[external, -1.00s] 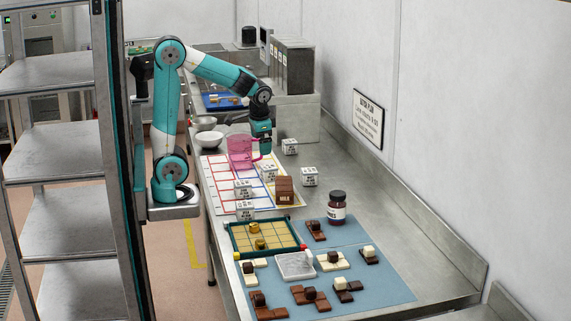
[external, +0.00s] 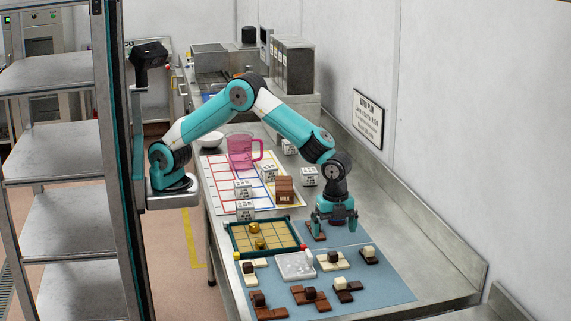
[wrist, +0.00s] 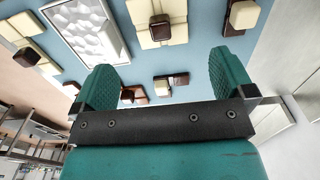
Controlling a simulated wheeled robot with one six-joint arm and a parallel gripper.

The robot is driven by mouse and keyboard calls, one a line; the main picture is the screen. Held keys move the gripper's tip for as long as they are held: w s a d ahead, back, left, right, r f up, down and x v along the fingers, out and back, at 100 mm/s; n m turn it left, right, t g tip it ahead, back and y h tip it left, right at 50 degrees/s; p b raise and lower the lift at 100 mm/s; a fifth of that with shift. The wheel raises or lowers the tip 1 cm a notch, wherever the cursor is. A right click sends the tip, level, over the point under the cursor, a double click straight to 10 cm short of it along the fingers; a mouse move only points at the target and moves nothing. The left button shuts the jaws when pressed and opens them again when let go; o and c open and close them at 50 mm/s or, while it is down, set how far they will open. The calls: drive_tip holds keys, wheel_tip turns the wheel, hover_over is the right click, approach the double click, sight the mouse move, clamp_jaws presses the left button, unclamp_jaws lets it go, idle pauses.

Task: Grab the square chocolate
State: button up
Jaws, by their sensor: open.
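Several chocolates of brown, dark and cream pieces lie on the blue mat (external: 385,285); I cannot tell which one is the square chocolate. A brown chocolate with a darker piece (external: 316,236) lies partly hidden behind my gripper (external: 336,222), which hangs fingers down over the mat's far end. In the wrist view my gripper (wrist: 167,68) has its fingers wide apart with nothing held.
A pink jug (external: 240,150), white lettered cubes (external: 309,177) and a brown MILK block (external: 284,190) stand farther back. The right strip of the bench is clear.

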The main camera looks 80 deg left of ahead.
sight(333, 253)
wheel_tip(333, 253, down, 9)
drive_tip(key=p, duration=0.2)
drive_tip(key=shift+f+p, duration=0.15)
drive_tip(key=shift+p, duration=0.25)
drive_tip(key=shift+d, duration=0.1)
drive_tip(key=c, duration=0.9)
